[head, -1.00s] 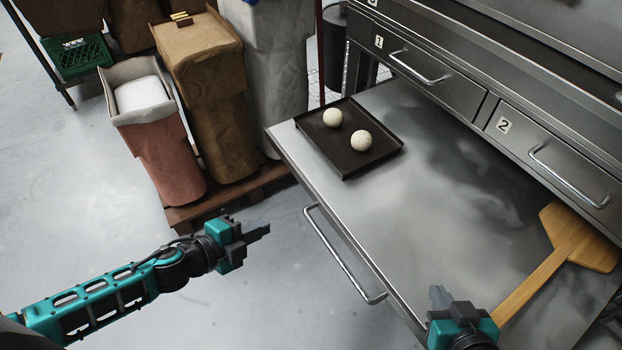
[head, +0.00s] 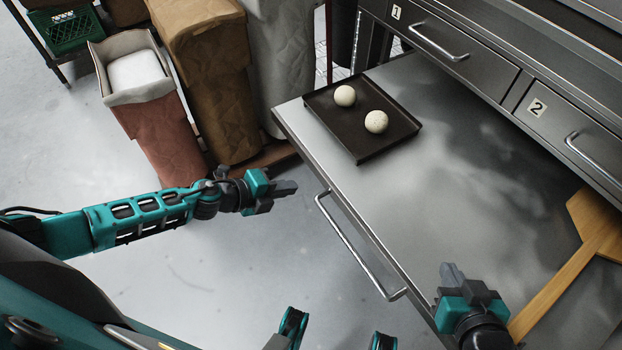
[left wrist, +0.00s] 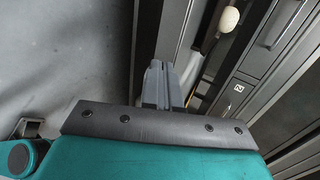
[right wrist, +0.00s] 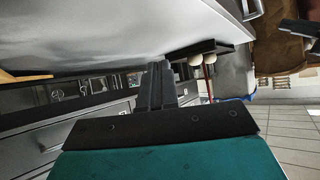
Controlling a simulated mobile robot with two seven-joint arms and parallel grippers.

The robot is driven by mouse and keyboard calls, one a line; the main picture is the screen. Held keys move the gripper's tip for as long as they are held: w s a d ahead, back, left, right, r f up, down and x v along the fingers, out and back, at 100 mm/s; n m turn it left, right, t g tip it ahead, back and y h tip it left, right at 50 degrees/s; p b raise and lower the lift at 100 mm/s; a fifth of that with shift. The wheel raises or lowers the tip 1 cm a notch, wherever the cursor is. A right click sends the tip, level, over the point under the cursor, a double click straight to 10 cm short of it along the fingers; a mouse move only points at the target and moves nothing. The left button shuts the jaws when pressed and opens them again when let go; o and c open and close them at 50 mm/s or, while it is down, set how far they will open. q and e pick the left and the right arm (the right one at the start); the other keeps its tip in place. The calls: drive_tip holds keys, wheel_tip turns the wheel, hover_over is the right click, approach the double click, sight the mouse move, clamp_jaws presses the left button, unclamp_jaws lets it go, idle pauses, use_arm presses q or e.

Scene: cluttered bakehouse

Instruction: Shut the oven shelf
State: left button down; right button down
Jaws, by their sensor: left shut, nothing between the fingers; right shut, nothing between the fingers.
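The oven shelf (head: 440,195) is a wide steel slab, pulled out below the numbered oven drawers. Its front edge carries a long bar handle (head: 352,245). My left gripper (head: 284,188) is shut and empty, in the air left of the handle and apart from it. My right gripper (head: 452,272) is shut and empty, close to the shelf's front edge right of the handle; I cannot tell whether it touches. The shut left fingers (left wrist: 158,84) and shut right fingers (right wrist: 155,86) also show in the wrist views.
A dark tray (head: 362,146) with two dough balls lies on the shelf's far left. A wooden peel (head: 562,275) lies at its right. Drawers 1 (head: 452,50) and 2 (head: 560,110) sit above. Sacks (head: 150,110) stand at the back left; floor in front is open.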

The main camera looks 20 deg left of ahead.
sight(322, 177)
use_arm(q)
drive_tip(key=w+d, duration=0.1)
drive_tip(key=w+d+f, duration=0.1)
drive_tip(key=w, duration=0.1)
drive_tip(key=w+d, duration=0.1)
drive_tip(key=shift+w+d+f, duration=0.25)
drive_tip(key=shift+f, duration=0.05)
use_arm(e)
drive_tip(key=shift+f, duration=0.4)
use_arm(q)
drive_tip(key=shift+w+d, duration=0.35)
drive_tip(key=shift+w, duration=0.1)
drive_tip(key=shift+w, duration=0.15)
use_arm(e)
drive_tip(key=shift+d, duration=0.15)
